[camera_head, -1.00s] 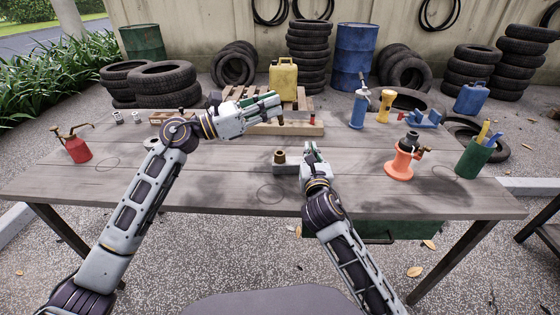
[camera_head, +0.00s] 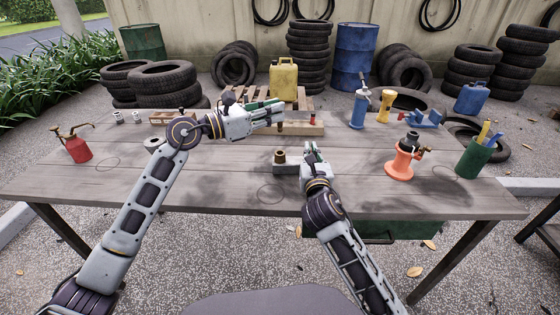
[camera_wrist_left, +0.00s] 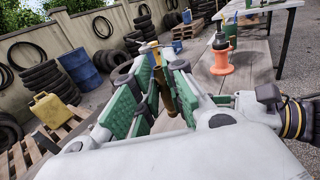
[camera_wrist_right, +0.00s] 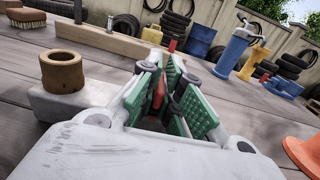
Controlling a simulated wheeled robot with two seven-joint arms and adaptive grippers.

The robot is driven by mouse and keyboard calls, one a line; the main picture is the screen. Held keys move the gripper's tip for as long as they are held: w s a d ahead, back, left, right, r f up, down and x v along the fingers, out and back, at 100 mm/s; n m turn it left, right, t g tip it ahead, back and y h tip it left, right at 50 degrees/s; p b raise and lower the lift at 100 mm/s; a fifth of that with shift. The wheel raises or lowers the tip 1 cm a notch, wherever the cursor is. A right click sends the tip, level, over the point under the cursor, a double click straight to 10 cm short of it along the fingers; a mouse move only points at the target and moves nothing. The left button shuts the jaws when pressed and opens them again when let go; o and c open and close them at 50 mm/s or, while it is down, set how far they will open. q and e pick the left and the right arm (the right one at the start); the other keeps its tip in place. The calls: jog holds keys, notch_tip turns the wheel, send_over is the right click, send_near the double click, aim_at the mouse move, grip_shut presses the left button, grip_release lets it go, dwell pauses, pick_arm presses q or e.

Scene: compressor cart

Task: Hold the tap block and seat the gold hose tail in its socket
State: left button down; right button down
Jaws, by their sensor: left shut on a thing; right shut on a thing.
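The tap block (camera_head: 287,169) is a grey block on the bench with an upright, open brown-gold socket (camera_head: 280,156); the socket is large in the right wrist view (camera_wrist_right: 63,72). My right gripper (camera_head: 312,150) is low at the block's right side, shut on it; the fingers hide the gripped part, and a bit of red shows between them. My left gripper (camera_head: 272,112) is above the bench, farther back than the socket and apart from it. It is shut on the gold hose tail (camera_wrist_left: 152,98), seen between the green pads in the left wrist view.
A wooden rail (camera_head: 300,129) with a small red piece lies behind the block. An orange stand (camera_head: 399,168), a blue bottle (camera_head: 358,108), a yellow piece (camera_head: 385,105) and a green cup (camera_head: 473,160) stand to the right. A red oil can (camera_head: 76,149) stands left. The bench's left front is clear.

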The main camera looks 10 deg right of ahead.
pick_arm(q)
send_over(274, 163)
notch_tip(274, 163, down, 6)
dwell(0.7)
jog(key=shift+w+f, duration=0.1)
jog(key=shift+f, duration=0.05)
jog(key=shift+f, duration=1.85)
jog(key=shift+f, duration=0.1)
jog(key=c, duration=1.5)
grip_release()
jog(key=shift+o, duration=0.2)
jog(key=shift+a, duration=0.1)
jog(key=v, duration=1.2)
